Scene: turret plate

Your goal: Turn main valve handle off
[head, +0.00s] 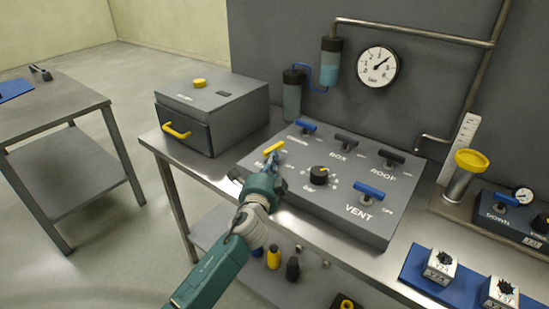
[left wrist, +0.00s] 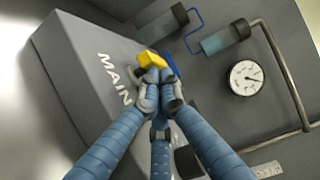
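The main valve handle (head: 274,147) is a short yellow bar on the grey sloped panel (head: 300,213), beside the partly covered MAIN label. In the left wrist view the yellow handle (left wrist: 151,59) shows just beyond my fingertips. My left gripper (head: 271,161) is at the near side of the handle, its tips very close to it. In the left wrist view the fingers of my left gripper (left wrist: 160,82) are drawn together at the tips. I see nothing clearly held between them; whether they touch the handle I cannot tell. My right gripper is out of view.
The panel also bears blue handles, such as the VENT one (head: 368,191), black handles (head: 390,158) and a black knob (head: 319,175). A grey box (head: 212,113) with a yellow-handled drawer stands at left. A gauge (head: 377,66) and pipes are on the wall behind.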

